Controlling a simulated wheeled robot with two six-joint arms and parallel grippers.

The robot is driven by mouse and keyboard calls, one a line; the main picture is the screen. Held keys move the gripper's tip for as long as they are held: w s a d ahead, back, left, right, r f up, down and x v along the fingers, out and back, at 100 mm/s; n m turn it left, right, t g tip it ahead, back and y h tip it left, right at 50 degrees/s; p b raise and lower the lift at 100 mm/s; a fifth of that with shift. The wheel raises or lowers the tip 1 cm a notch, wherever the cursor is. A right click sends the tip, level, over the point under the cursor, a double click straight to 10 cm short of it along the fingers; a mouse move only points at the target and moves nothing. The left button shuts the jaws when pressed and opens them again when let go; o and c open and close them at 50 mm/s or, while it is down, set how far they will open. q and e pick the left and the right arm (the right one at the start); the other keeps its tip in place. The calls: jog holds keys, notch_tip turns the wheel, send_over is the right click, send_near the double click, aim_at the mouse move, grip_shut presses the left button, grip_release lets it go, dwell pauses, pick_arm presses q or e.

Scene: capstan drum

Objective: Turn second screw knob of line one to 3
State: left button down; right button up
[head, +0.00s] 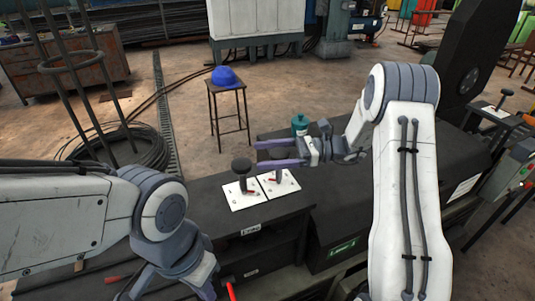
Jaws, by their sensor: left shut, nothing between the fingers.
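Two white plates lie on the dark bench top, each with a dark knob and small red marks. The left knob (241,167) stands upright on the left plate (243,201). The right knob (278,176) stands on the right plate (290,185), its upper part hidden by my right gripper. My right gripper (258,155) is open, its two purple fingers apart, pointing left above the right plate. I cannot tell whether it touches the knob. My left gripper (205,291) is shut at the bottom edge, partly cut off, away from the plates. Numbers on the plates are too small to read.
A teal container (299,125) stands behind my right gripper. A green label (342,248) and a white label (250,229) sit on the bench fronts. A red lever (231,291) is near my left gripper. A stool (228,104) with a blue helmet (224,76) stands behind.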

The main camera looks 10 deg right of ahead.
jog(key=c, duration=1.1)
jog(key=shift+o, duration=0.2)
jog(key=shift+r+m+t, duration=0.1)
jog(key=shift+m+t, duration=0.2)
jog(key=m+t+h, duration=0.2)
jog(key=m+t, duration=0.1)
jog(key=t, duration=0.1)
jog(key=w+m+t+h, duration=0.1)
jog(key=m+t+h, duration=0.2)
jog(key=t, duration=0.1)
jog(key=w+d+m+t+h, duration=0.1)
jog(key=m+t+h, duration=0.1)
jog(key=t, duration=0.3)
jog(key=shift+m+h, duration=0.3)
jog(key=shift+m, duration=0.5)
jog(key=m+t+h+p, duration=0.1)
jog(key=h+p, duration=0.1)
jog(key=p, duration=0.1)
jog(key=d+m+h+p, duration=0.1)
jog(key=h+p, duration=0.1)
jog(key=p, duration=0.2)
jog(key=m+t+h+p, duration=0.1)
jog(key=m+h+p, duration=0.1)
jog(key=p, duration=0.1)
jog(key=shift+w+d+t, duration=0.15)
jog(key=shift+w+t, duration=0.15)
jog(key=shift+w, duration=0.05)
